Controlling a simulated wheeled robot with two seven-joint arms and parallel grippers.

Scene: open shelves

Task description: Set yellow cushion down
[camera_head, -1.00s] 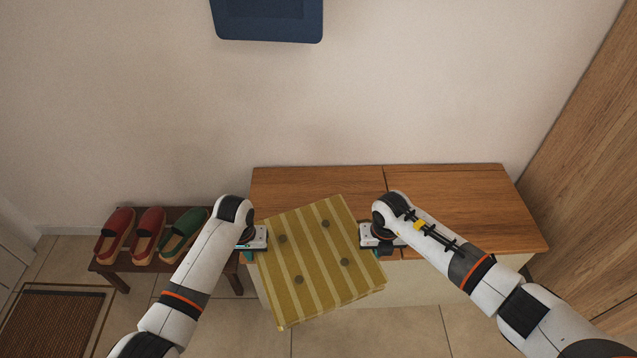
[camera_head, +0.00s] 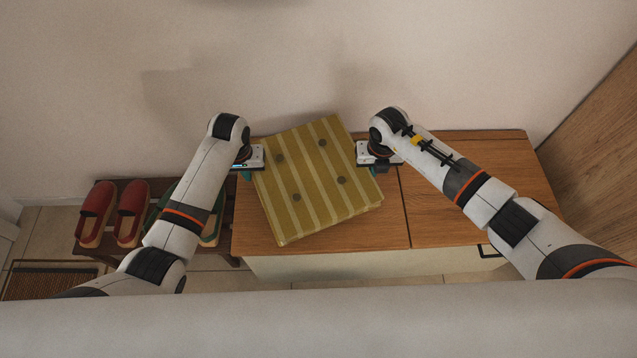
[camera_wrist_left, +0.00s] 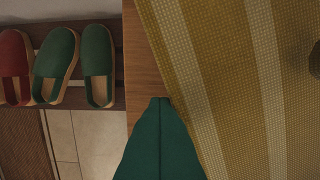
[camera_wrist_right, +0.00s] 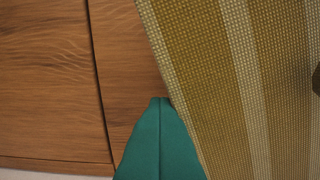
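The yellow striped cushion (camera_head: 315,180), with several dark buttons, is turned slightly over the left part of the wooden cabinet top (camera_head: 465,190) in the head view. I cannot tell whether it touches the top. My left gripper (camera_head: 248,172) is against its left side and my right gripper (camera_head: 362,172) against its right side, so it is held between the two arms. In the left wrist view the green fingertips (camera_wrist_left: 160,105) are together beside the cushion (camera_wrist_left: 215,70). In the right wrist view the fingertips (camera_wrist_right: 160,105) are also together at the cushion's edge (camera_wrist_right: 215,60).
A low dark bench (camera_head: 222,235) with red slippers (camera_head: 131,212) and green slippers (camera_wrist_left: 97,65) stands left of the cabinet. The right half of the cabinet top is clear. A wall is behind, and a wooden panel (camera_head: 600,150) is at the right.

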